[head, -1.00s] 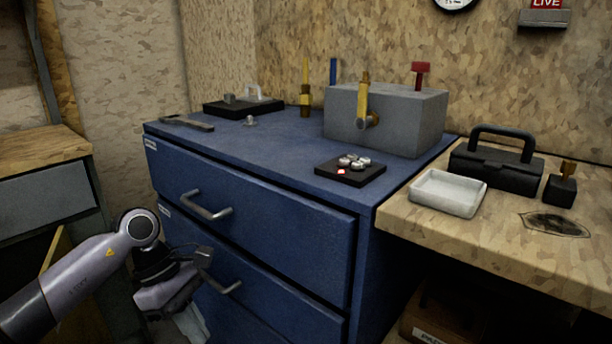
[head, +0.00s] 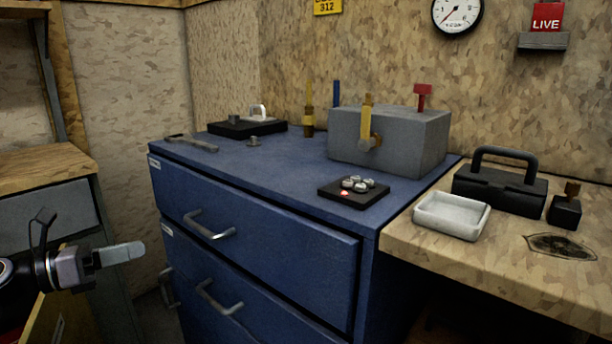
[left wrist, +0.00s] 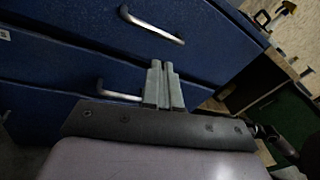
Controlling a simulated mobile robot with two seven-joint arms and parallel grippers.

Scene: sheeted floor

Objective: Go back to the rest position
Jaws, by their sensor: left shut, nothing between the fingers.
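My left gripper (head: 138,251) is at the left of the head view, beside the blue cabinet (head: 280,255) and apart from it. Its pale fingers point right and are shut with nothing between them. In the left wrist view the gripper (left wrist: 164,68) shows its two fingers pressed together before the blue drawer fronts. The upper drawer handle (head: 208,226) and a lower drawer handle (head: 218,298) show clear of the gripper in the head view. My right gripper is not seen.
On the cabinet stand a grey box (head: 405,145), a black tray (head: 360,199) with small round parts, and a wrench (head: 190,144). The workbench at right holds a white tray (head: 428,224) and a black toolbox (head: 515,192). A wooden-topped unit (head: 40,165) stands at left.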

